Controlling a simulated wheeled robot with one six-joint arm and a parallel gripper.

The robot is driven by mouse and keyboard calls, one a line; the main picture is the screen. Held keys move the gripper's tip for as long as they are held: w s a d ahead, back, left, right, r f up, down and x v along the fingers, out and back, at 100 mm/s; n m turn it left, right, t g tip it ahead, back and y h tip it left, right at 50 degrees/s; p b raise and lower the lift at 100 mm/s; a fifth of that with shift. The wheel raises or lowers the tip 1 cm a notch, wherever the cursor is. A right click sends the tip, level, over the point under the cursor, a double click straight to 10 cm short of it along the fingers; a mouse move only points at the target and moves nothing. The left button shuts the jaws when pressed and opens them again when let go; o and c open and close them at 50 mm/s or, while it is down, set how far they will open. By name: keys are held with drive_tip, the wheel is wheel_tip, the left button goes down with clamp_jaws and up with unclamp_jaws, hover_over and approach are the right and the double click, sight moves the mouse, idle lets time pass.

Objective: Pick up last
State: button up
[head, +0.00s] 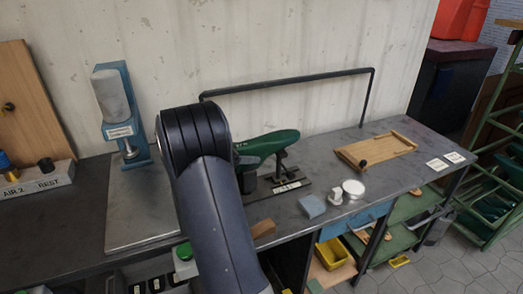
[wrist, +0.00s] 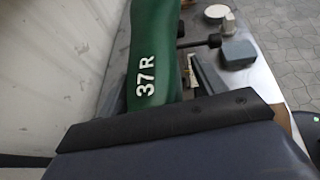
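The last is a green foot form (head: 268,143) on a dark stand (head: 285,180) on the workbench in the head view. In the wrist view the last (wrist: 152,55) carries the white marking "37 R", and its lower end passes out of sight behind a dark bar of my gripper (wrist: 170,118). My gripper is at the last's near left end; in the head view my arm mostly hides it. I cannot tell whether its fingers touch the last or how far apart they are.
A black rail (head: 290,84) runs behind the last. A blue-grey block (head: 312,206), a white fitting (head: 336,196) and a round white disc (head: 353,188) lie to its right. A wooden tray (head: 375,150) is farther right. A blue press (head: 122,115) stands at left.

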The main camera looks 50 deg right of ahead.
drive_tip(key=c, duration=1)
drive_tip(key=shift+r, duration=0.1)
drive_tip(key=shift+c, duration=0.2)
drive_tip(key=shift+r, duration=0.1)
drive_tip(key=shift+c, duration=0.2)
drive_tip(key=shift+r, duration=0.35)
drive_tip(key=shift+c, duration=0.8)
wheel_tip(320, 180, up, 9)
drive_tip(key=shift+p, duration=0.65)
